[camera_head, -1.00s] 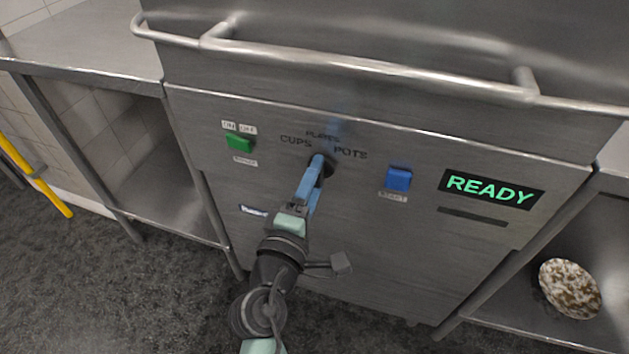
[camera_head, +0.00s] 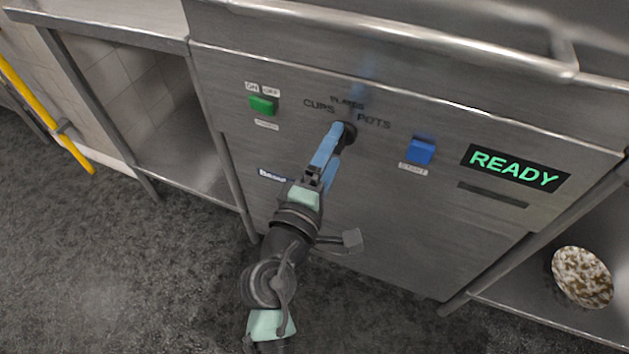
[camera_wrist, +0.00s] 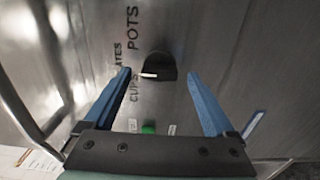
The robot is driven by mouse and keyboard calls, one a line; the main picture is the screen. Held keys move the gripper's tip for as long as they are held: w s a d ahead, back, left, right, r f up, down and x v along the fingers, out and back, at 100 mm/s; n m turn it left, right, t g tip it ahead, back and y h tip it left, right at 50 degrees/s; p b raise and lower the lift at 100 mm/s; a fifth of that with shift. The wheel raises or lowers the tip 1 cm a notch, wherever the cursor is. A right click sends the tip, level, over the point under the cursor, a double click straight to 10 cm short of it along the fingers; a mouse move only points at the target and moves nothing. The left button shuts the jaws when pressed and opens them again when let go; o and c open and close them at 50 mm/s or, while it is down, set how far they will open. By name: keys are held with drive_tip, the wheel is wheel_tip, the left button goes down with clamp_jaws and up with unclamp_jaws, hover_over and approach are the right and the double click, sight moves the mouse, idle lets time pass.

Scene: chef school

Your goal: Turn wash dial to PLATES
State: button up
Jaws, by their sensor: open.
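The black wash dial (camera_wrist: 160,64) is on the steel front panel, with a white pointer mark on its left side in the wrist view. The words POTS, PLATES (camera_wrist: 118,62) and CUPS are printed beside it. The pointer faces the printed words, near PLATES and CUPS; I cannot tell the exact setting. My gripper (camera_wrist: 159,76) is open, its blue fingers on either side of the dial and apart from it in the wrist view. In the head view my gripper (camera_head: 338,132) reaches the dial (camera_head: 350,136) and partly hides it.
A green ON/OFF switch (camera_head: 263,105) is left of the dial and a blue START button (camera_head: 421,151) is right. A READY display (camera_head: 515,168) is farther right. A handle bar (camera_head: 420,38) crosses above.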

drive_tip(key=v, duration=1.1)
drive_tip(key=shift+s, duration=0.15)
drive_tip(key=shift+a, duration=0.1)
